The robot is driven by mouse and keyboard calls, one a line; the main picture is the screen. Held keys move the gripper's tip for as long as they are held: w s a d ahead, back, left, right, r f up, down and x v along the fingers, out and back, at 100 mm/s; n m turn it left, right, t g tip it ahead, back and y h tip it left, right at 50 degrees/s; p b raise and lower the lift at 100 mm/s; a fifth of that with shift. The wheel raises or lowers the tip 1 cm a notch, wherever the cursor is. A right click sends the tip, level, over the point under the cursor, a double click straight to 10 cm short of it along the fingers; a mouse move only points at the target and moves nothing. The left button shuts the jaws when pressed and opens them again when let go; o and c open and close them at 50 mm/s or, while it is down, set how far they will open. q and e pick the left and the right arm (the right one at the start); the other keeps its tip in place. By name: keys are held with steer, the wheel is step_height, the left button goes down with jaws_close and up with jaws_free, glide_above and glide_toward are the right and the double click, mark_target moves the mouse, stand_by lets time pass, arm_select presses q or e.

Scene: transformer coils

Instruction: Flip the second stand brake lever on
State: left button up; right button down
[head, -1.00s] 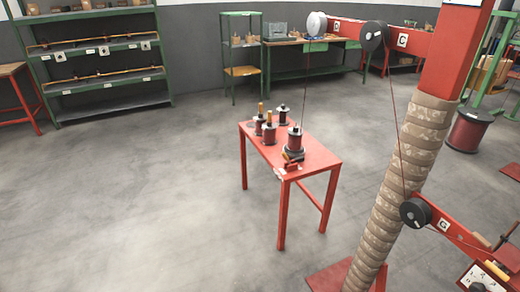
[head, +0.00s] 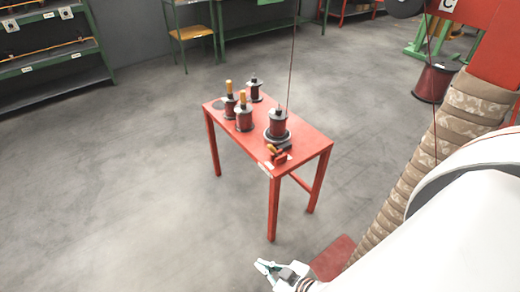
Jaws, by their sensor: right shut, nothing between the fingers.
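A red table (head: 303,133) stands in the middle of the head view. A dark red coil spool (head: 278,122) sits on a round dark base near its front right, with a thin wire rising from it. A small part with an orange handle (head: 270,148) is at the table's front edge beside this spool; I cannot tell if it is the brake lever or how it is set. My right gripper (head: 264,270) is shut and empty at the bottom, in front of and below the table, apart from it. My left gripper is not in view.
More spools stand on the table, two with orange tops (head: 243,110). A wrapped column (head: 450,135) rises at right, partly hidden by my white right arm. A red base plate (head: 334,257) lies on the floor. The floor left of the table is clear.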

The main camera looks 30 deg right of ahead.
arm_select(q)
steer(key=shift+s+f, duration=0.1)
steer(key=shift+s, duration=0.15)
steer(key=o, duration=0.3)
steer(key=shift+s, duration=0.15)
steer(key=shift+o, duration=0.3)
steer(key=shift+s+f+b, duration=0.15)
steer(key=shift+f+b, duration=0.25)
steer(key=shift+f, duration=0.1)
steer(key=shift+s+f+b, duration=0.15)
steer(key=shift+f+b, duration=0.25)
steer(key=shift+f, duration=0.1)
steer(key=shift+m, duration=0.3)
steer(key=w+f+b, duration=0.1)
steer(key=b, duration=0.4)
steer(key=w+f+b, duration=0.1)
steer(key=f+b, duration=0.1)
steer(key=b, duration=0.3)
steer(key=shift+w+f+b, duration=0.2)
steer(key=shift+b, duration=0.15)
arm_select(e)
steer(key=w+d+r+n+t, duration=0.2)
steer(key=w+d+n+t, duration=0.1)
steer(key=w+d+n, duration=0.8)
steer(key=w+d+r+n+t, duration=0.3)
steer(key=w+d+n, duration=0.8)
steer(key=w+d, duration=0.1)
steer(key=shift+w+y, duration=0.3)
steer(key=shift+w, duration=0.1)
